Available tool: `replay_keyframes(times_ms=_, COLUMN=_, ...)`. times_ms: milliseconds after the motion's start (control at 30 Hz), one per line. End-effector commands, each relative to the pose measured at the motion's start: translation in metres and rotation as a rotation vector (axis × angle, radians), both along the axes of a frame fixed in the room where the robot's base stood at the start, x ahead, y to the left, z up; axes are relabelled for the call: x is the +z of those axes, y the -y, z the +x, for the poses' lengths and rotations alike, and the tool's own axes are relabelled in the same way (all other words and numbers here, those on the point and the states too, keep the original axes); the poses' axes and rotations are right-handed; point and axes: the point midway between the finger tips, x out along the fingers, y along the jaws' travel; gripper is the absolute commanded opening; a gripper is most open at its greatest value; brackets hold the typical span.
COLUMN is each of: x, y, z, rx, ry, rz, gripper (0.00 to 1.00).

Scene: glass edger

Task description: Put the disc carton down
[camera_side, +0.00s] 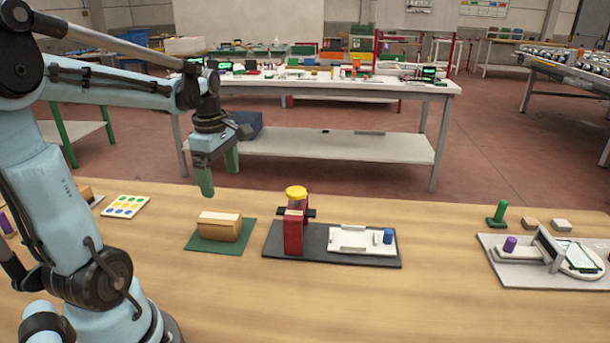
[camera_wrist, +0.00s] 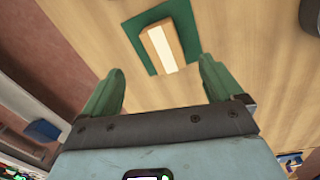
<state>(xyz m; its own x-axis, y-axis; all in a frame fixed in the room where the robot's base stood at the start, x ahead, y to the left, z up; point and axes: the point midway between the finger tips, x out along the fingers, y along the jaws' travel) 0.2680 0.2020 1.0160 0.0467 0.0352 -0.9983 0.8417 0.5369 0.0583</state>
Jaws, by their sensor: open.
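The disc carton (camera_side: 220,226) is a tan box with a pale top. It rests on a dark green mat (camera_side: 203,245) on the wooden table. In the wrist view the carton (camera_wrist: 160,48) lies on the green mat (camera_wrist: 186,20), beyond my fingertips. My gripper (camera_side: 217,175) has green fingers and is open and empty. It hangs above the carton, clear of it. In the wrist view my gripper (camera_wrist: 160,85) shows its two fingers spread wide, with bare table between them.
Right of the mat, a dark base (camera_side: 330,260) carries a red post with a yellow knob (camera_side: 297,192) and a white tray (camera_side: 350,235). A card with coloured dots (camera_side: 125,206) lies to the left. A grey board with a device (camera_side: 545,255) is at far right. Open table lies in front.

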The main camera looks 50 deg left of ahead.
Motion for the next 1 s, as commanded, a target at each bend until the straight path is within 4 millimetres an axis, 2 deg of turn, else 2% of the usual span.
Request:
replay_keyframes(times_ms=200, x=0.002, y=0.078, z=0.021, rx=-0.744, ry=0.128, rz=0.167, gripper=0.93)
replay_keyframes(times_ms=400, x=-0.001, y=0.147, z=0.026, rx=-1.444, ry=0.231, rz=0.397, gripper=0.93)
replay_keyframes(times_ms=500, x=-0.003, y=0.173, z=0.025, rx=-1.714, ry=0.266, rz=0.514, gripper=0.93)
replay_keyframes(times_ms=600, x=-0.005, y=0.190, z=0.023, rx=-1.900, ry=0.288, rz=0.607, gripper=0.93)
replay_keyframes(times_ms=700, x=-0.006, y=0.200, z=0.022, rx=-2.004, ry=0.298, rz=0.665, gripper=0.93)
replay_keyframes(times_ms=1000, x=-0.006, y=0.203, z=0.022, rx=-2.044, ry=0.298, rz=0.688, gripper=0.93)
